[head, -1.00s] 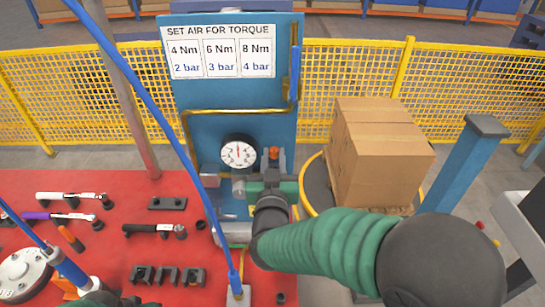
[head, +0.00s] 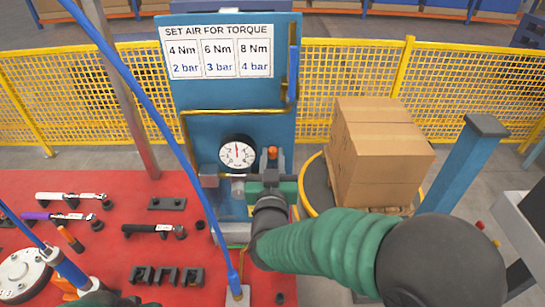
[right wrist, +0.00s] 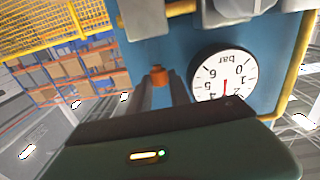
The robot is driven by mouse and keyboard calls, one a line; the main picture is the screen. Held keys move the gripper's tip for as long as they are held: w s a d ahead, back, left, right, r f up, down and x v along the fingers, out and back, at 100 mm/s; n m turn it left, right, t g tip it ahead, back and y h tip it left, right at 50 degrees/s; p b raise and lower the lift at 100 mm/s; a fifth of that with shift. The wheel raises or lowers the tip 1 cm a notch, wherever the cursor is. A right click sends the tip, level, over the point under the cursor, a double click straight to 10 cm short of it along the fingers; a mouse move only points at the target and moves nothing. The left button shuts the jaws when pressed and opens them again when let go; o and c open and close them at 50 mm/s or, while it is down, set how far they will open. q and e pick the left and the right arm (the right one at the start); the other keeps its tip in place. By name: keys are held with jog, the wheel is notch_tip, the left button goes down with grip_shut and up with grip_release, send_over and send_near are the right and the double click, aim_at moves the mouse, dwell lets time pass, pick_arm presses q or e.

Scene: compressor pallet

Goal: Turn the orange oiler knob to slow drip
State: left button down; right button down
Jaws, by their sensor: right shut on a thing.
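The orange oiler knob (head: 272,152) is a small upright piece just right of the pressure gauge (head: 237,153), in front of the blue panel (head: 240,95). My right gripper (head: 272,163) reaches it from the near side. In the right wrist view the knob (right wrist: 158,76) shows between the ends of the two dark fingers (right wrist: 163,88), which are shut on it. The fingers hide part of the knob, and I cannot read its setting. The gauge (right wrist: 223,76) is beside the fingers there. Only a bit of my left arm shows at the bottom left; its gripper is out of sight.
A red table (head: 105,235) with torque wrenches and black blocks lies left. A blue hose (head: 165,130) crosses above it. Cardboard boxes (head: 380,155) stand right of the panel. A yellow mesh fence (head: 355,75) runs behind. A torque sign (head: 217,52) is on the panel.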

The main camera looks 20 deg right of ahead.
jog(key=shift+f, duration=0.25)
jog(key=c, duration=1.2)
grip_release()
jog(key=shift+r, duration=0.1)
